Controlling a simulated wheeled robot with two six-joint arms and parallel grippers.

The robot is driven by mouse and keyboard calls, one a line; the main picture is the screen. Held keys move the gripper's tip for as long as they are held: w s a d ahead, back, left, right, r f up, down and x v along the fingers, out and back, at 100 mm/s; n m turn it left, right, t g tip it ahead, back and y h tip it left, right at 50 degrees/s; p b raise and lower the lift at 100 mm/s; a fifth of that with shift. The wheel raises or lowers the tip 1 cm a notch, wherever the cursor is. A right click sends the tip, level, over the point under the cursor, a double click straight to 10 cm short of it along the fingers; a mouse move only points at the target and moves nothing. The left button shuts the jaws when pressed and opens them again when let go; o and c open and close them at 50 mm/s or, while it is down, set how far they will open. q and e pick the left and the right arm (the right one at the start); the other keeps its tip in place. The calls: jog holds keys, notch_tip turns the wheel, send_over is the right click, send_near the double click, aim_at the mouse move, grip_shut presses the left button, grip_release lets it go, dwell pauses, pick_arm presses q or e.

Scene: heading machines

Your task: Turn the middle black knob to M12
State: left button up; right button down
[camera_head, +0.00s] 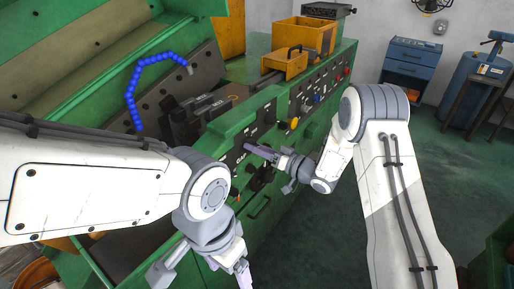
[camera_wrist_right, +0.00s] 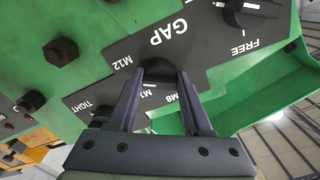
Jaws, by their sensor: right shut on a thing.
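The middle black knob (camera_wrist_right: 158,70) sits on the dark GAP panel (camera_wrist_right: 182,42) of the green machine. The labels M12, M10 and M8 lie around it in the right wrist view. My right gripper (camera_wrist_right: 158,80) is shut on this knob, with one finger on each side. Its pointer mark is hidden, so its setting cannot be read. In the head view my right gripper (camera_head: 254,151) reaches the machine front from the right, and the knob is not clear there. My left gripper (camera_head: 205,274) hangs at the bottom, partly cut off, apart from the panel.
Another black knob (camera_wrist_right: 235,12) stands beside the FREE label, and one (camera_wrist_right: 103,113) is by TIGHT. A yellow knob (camera_head: 294,123) is farther along the front. The green floor (camera_head: 300,245) right of the machine is clear.

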dwell(0.5)
jog(key=shift+c, duration=1.6)
grip_release()
jog(key=b+v, duration=0.3)
jog(key=v, duration=0.7)
jog(key=shift+s+d, duration=0.2)
jog(key=shift+a, duration=0.1)
